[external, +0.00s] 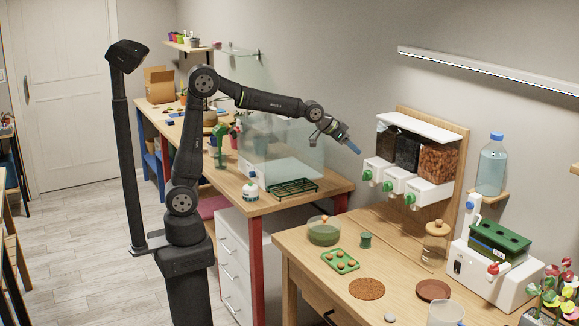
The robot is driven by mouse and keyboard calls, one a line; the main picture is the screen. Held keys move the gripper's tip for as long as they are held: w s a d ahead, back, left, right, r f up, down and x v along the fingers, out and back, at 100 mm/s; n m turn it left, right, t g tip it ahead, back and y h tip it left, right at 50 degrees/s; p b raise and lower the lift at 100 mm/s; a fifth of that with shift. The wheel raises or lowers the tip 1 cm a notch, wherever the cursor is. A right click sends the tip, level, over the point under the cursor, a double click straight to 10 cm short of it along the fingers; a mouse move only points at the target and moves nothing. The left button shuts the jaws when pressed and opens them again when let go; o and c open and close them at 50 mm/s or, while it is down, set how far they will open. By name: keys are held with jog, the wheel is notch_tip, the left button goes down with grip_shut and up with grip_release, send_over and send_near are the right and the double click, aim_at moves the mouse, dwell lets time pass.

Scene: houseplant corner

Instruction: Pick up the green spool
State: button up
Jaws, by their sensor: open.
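The green spool (366,240) looks like a small dark green cylinder. It stands upright on the light wooden table (299,250), between a round green-filled bowl and a lidded glass jar. My gripper (352,147) is open, with blue-tipped fingers. It is high in the air, well above the table and the spool, in front of the wall and left of the dispensers. Nothing shows between its fingers.
The bowl (323,231), a green tray (340,261) with orange balls, a cork mat (366,288) and the glass jar (437,238) surround the spool. Wall dispensers (415,150) hang behind. A clear tank (285,150) stands on the adjoining bench.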

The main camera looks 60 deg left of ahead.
jog(key=s+d+f+m+g, duration=0.2)
jog(key=s+d+f, duration=0.2)
jog(key=d, duration=0.4)
jog(key=m+g, duration=0.4)
send_near(365, 235)
jog(key=x, duration=0.3)
jog(key=w+x, duration=0.1)
jog(key=x, duration=0.1)
jog(key=shift+a, duration=0.4)
jog(key=shift+s+d+x, duration=0.1)
jog(key=shift+x, duration=0.9)
jog(key=shift+s+d+x, duration=0.1)
jog(key=shift+s+x, duration=0.05)
jog(key=shift+x, duration=0.8)
jog(key=shift+s+d+x, duration=0.1)
jog(key=shift+x, duration=0.9)
jog(key=c, duration=1)
jog(key=shift+c, duration=0.2)
